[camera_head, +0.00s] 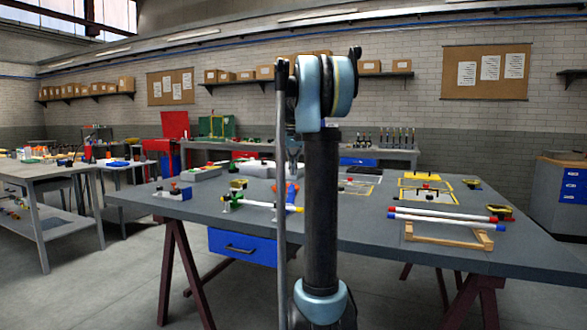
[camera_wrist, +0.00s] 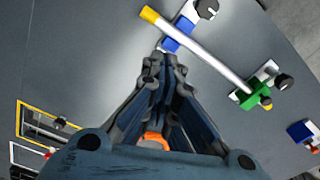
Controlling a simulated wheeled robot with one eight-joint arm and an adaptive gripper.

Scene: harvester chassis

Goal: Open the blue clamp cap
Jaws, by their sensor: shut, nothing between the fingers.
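The blue clamp (camera_wrist: 179,37) shows at the top of the wrist view, under a white rod (camera_wrist: 205,54) with a yellow end (camera_wrist: 149,14). A black knob (camera_wrist: 207,8) is beside it. The rod's other end is at a green clamp (camera_wrist: 256,95). Whether the blue cap is open or shut is too small to tell. My gripper (camera_wrist: 162,62) is shut and empty, its fingertips just below the blue clamp in the picture. I cannot tell the height gap. In the head view my arm partly hides the blue clamp (camera_head: 292,198); the green clamp (camera_head: 231,200) is left of it.
Another blue clamp (camera_head: 180,192) sits at the left of the grey table (camera_head: 370,228). Yellow frames (camera_head: 428,188) lie behind.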

